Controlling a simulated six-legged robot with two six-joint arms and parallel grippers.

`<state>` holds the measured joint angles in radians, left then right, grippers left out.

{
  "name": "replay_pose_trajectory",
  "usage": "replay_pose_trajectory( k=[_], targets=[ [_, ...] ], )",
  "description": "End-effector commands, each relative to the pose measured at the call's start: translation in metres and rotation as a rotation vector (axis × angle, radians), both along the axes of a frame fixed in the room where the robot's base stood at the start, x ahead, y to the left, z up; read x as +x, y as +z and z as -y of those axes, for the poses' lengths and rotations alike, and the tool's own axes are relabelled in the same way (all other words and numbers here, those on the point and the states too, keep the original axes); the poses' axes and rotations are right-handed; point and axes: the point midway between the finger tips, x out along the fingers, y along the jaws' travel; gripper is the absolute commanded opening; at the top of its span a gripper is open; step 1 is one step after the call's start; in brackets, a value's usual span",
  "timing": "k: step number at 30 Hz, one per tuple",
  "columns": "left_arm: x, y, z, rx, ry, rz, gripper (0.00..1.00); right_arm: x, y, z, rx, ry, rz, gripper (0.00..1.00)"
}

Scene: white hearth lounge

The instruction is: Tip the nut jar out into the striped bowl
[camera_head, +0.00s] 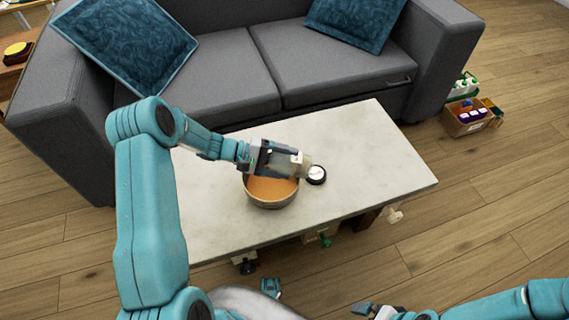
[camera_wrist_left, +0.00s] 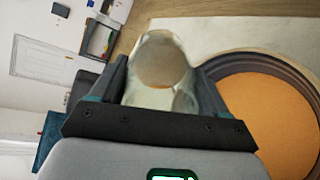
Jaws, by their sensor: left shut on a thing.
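The bowl (camera_head: 270,203) stands upright on the coffee table, greyish outside, with an even orange-brown surface inside; its stripes are not clear at this size. Its dark rim also shows in the left wrist view (camera_wrist_left: 228,82). My left gripper (camera_head: 283,160) is shut on the clear nut jar (camera_head: 303,164) and holds it tipped well over, about level, above the far right part of the bowl. In the left wrist view the jar (camera_wrist_left: 158,95) sits between the fingers, with a tan patch showing; I cannot tell how much is inside. My right gripper (camera_head: 364,309) is low at the bottom edge, mostly cut off.
The pale table top (camera_head: 375,150) is otherwise clear. A grey sofa (camera_head: 230,70) with blue cushions stands behind. A box of items (camera_head: 468,118) is on the floor at right.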

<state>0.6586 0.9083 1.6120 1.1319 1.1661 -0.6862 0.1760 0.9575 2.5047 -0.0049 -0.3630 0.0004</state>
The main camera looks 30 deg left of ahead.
Motion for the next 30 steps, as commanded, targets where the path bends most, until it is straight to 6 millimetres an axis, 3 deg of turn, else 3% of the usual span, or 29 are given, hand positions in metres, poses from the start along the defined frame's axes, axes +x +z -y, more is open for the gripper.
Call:
replay_pose_trajectory(
  k=[27,30],
  targets=[
    [-0.003,-0.008,-0.006,-0.206,0.001,0.105,0.37,0.001,-0.049,0.001,0.000,-0.003,0.001,1.00],
    [-0.003,-0.005,-0.006,-0.203,0.000,0.104,0.37,0.001,-0.045,0.001,0.000,-0.003,0.001,1.00]
  ],
)
